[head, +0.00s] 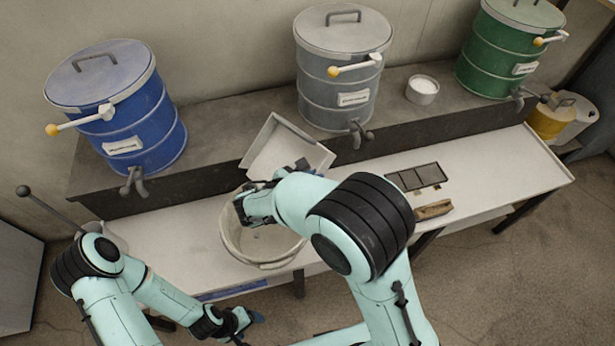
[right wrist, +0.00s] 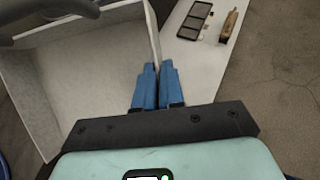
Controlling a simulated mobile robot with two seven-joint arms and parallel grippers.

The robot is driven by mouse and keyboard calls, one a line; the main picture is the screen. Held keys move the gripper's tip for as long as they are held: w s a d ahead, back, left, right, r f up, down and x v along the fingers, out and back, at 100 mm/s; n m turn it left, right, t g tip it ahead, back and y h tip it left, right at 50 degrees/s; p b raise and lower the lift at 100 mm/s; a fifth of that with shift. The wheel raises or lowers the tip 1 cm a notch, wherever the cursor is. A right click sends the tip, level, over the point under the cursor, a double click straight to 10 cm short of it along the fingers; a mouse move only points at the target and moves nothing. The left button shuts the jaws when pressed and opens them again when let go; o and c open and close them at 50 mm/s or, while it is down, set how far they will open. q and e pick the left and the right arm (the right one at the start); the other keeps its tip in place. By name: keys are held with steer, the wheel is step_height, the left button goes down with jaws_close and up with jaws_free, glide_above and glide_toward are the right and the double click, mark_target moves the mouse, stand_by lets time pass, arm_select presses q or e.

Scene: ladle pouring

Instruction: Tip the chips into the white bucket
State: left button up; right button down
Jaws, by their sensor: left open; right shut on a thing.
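The white bucket (head: 232,250) stands on the white bench, partly covered by my right arm. A small dark speck shows inside it; I cannot tell whether it is a chip. A pale open tray (head: 276,145) is tilted just behind and above the bucket. My right gripper (head: 303,164) is shut on the tray's side wall; the blue fingers (right wrist: 158,86) and the tray (right wrist: 88,75) show in the right wrist view. The visible inside of the tray looks bare, with no chips seen. My left gripper (head: 250,318) is open, low in front of the bench and apart from the bucket.
Blue (head: 120,110), grey (head: 343,70) and green (head: 508,50) lidded drums with taps stand on the back ledge. A small white tub (head: 422,90) sits between two of them. A dark rack (head: 418,177) and a brown piece (head: 433,210) lie on the bench's right; its far right is clear.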

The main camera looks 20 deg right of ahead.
mark_target(325, 169)
steer(key=shift+w+d+r+g+y+p, duration=0.15)
steer(key=shift+w+d+g+y+p, duration=0.15)
steer(key=shift+w+d+y+p, duration=0.15)
arm_select(q)
steer(key=shift+w+r, duration=0.8)
steer(key=shift+w, duration=0.15)
arm_select(e)
steer(key=shift+s, duration=0.1)
steer(key=shift+d, duration=0.3)
steer(key=w+d+f+g+y, duration=0.1)
steer(key=y, duration=0.1)
steer(key=w+d+f+g+y, duration=0.1)
steer(key=y, duration=0.1)
steer(key=shift+w+d+f, duration=0.1)
steer(key=shift+d+f, duration=0.15)
steer(key=shift+d, duration=0.15)
steer(key=shift+d+f+g+y, duration=0.2)
steer(key=shift+g+y, duration=0.2)
steer(key=shift+y, duration=0.15)
arm_select(q)
steer(key=shift+w+r, duration=0.35)
steer(key=shift+w, duration=0.1)
arm_select(e)
steer(key=shift+w, duration=0.1)
